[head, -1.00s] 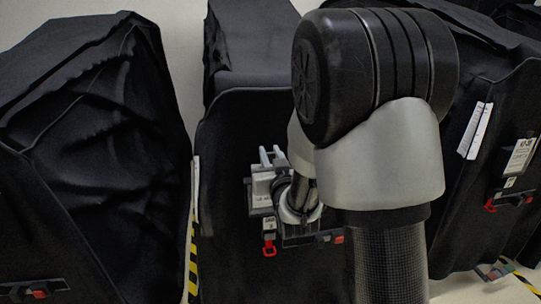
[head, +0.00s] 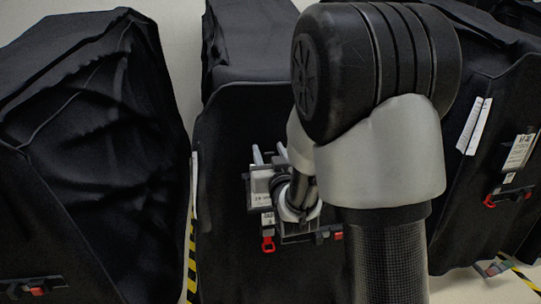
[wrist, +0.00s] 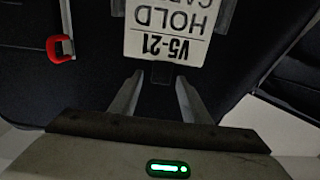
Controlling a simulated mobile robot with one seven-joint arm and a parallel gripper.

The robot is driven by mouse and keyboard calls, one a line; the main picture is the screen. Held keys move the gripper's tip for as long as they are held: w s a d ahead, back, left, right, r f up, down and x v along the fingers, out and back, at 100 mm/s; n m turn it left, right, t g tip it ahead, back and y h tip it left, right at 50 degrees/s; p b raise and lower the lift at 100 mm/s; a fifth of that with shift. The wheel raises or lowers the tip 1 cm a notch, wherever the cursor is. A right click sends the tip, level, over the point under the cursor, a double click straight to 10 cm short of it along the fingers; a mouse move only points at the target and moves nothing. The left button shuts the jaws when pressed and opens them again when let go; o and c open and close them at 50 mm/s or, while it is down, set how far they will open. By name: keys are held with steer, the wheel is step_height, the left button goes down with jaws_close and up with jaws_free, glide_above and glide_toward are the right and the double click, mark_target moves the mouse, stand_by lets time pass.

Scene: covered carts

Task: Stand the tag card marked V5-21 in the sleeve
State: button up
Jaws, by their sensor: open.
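The white tag card (wrist: 172,30) marked V5-21 HOLD shows upside down at the top of the wrist view. Its far end is cut off by the frame. My gripper (wrist: 160,80) is open in the wrist view. Its two fingers stand apart just short of the card's near edge, with a small dark tab between their tips. I see no finger closed on the card. In the head view, small pale and dark fittings (head: 262,186) show on the middle cart beside my wrist. My arm hides part of them. I cannot make out the sleeve or whether the card is seated in it.
A red hook (wrist: 60,48) lies left of the card in the wrist view. Black-covered carts stand left (head: 80,160) and right (head: 470,120) of the middle cart (head: 230,120). The right cart carries a white tag (head: 520,152). Yellow-black tape (head: 190,250) marks the left gap.

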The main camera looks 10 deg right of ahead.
steer(key=s, duration=0.1)
steer(key=s+b, duration=0.1)
steer(key=s, duration=0.1)
steer(key=s+b, duration=0.1)
steer(key=s, duration=0.1)
steer(key=shift+s+f, duration=0.1)
steer(key=shift+f, duration=0.25)
steer(key=shift+s+r+b, duration=0.2)
steer(key=shift+s+b, duration=0.35)
steer(key=shift+b, duration=0.8)
steer(key=shift+s+r+b, duration=0.2)
steer(key=shift+s+b, duration=0.3)
steer(key=shift+b, duration=0.8)
